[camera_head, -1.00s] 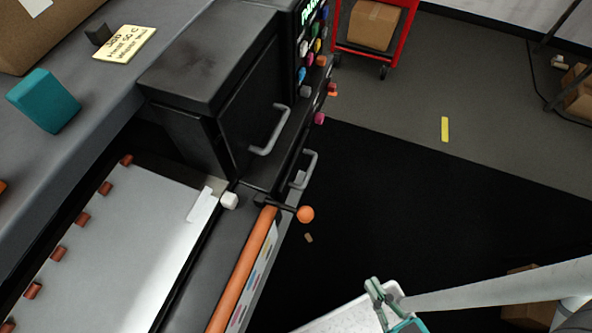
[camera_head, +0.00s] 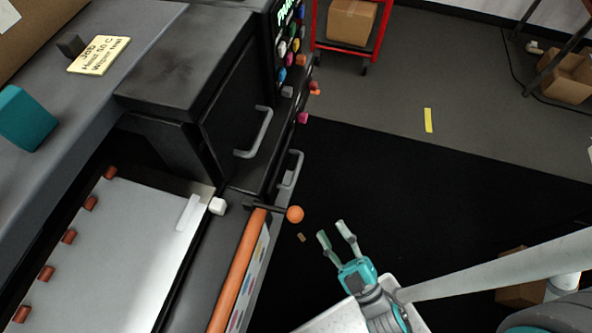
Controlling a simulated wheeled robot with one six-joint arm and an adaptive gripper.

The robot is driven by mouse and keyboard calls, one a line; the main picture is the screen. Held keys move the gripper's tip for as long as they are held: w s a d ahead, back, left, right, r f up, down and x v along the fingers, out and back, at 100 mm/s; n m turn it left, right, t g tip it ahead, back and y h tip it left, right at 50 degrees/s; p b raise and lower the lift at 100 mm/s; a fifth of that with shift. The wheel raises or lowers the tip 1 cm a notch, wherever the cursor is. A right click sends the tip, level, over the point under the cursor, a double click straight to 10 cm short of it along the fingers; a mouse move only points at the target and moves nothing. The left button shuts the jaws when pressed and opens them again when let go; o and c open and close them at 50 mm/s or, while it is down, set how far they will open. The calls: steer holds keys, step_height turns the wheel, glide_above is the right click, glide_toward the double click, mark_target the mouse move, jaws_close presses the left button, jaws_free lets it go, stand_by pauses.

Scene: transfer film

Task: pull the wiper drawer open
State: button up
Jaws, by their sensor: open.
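The black machine has a front panel with a large grey handle (camera_head: 256,134) on its upper door. A second, smaller grey handle (camera_head: 292,170) sits lower on the machine's side, above the dark floor mat. Which of the two belongs to the wiper drawer, I cannot tell for sure; both fronts look shut. My gripper (camera_head: 335,236) is open and empty, its two fingers pointing up and left toward the machine. It is apart from the lower handle, below and to the right of it in the picture.
A lever with an orange knob (camera_head: 295,214) juts from the machine between my gripper and the handles. An orange bar (camera_head: 239,270) runs along the machine's edge. A red cart (camera_head: 345,40) stands at the back.

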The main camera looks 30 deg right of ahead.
steer(key=w+d+f+n+g+y, duration=0.1)
steer(key=w+f+n+y, duration=0.25)
steer(key=w+n, duration=0.2)
steer(key=w+d+f+n+y, duration=0.1)
steer(key=w+f+n+y, duration=0.1)
steer(key=w+n+y, duration=0.35)
steer(key=n+g+y, duration=0.4)
steer(key=n+g, duration=0.2)
steer(key=n, duration=0.2)
glide_toward(296, 171)
steer(key=x, duration=1)
steer(key=shift+w+f, duration=0.1)
steer(key=shift+f, duration=0.3)
jaws_close()
